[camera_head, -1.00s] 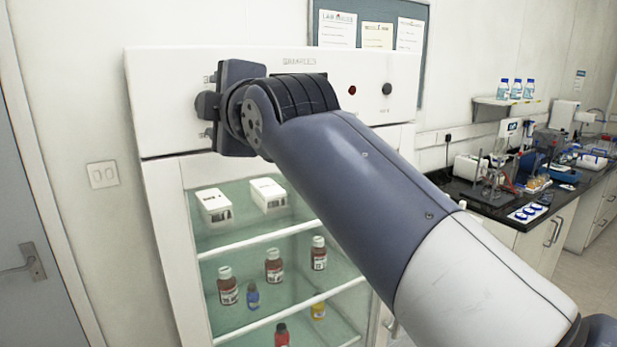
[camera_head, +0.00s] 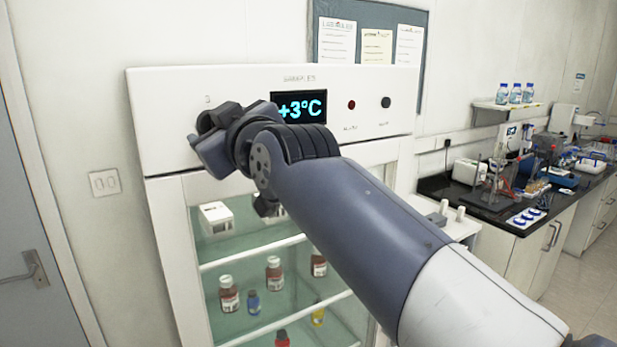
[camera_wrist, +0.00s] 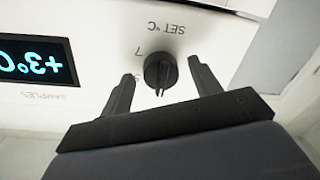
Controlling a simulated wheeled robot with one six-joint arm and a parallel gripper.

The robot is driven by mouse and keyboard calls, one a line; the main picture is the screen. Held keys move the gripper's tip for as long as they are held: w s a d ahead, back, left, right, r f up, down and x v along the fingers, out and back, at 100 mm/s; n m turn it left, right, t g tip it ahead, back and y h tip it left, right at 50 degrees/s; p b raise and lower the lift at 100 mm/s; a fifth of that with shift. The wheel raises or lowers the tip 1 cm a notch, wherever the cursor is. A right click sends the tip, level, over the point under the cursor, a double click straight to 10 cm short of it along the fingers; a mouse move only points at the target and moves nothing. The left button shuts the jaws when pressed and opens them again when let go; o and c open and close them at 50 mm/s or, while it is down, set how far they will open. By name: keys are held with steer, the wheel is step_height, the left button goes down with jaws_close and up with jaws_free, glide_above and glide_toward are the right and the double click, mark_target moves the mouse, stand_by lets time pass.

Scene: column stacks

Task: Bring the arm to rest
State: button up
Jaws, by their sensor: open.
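My gripper (camera_wrist: 161,70) is open in the wrist view. Its two dark fingers stand apart to either side of a black dial knob (camera_wrist: 159,69) marked SET °C. The knob shows between the fingertips; I cannot tell how far apart in depth they are. In the head view my gripper (camera_head: 207,135) is in front of the left part of the white fridge panel (camera_head: 355,140), and it hides the knob there. A display (camera_head: 299,106) beside it reads +3°C; it also shows upside down in the wrist view (camera_wrist: 36,62).
The fridge's glass door shows bottles (camera_head: 274,274) and white boxes (camera_head: 215,216) on shelves close below my arm. A grey door (camera_head: 35,200) is at the left. A dark bench (camera_head: 500,205) with lab equipment is at the right. Floor shows at the far right.

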steer(key=s+d+m+b, duration=0.1)
steer(key=s+d+b, duration=0.2)
steer(key=s+d, duration=0.2)
steer(key=s, duration=0.3)
steer(key=shift+d, duration=0.35)
steer(key=shift+f, duration=0.1)
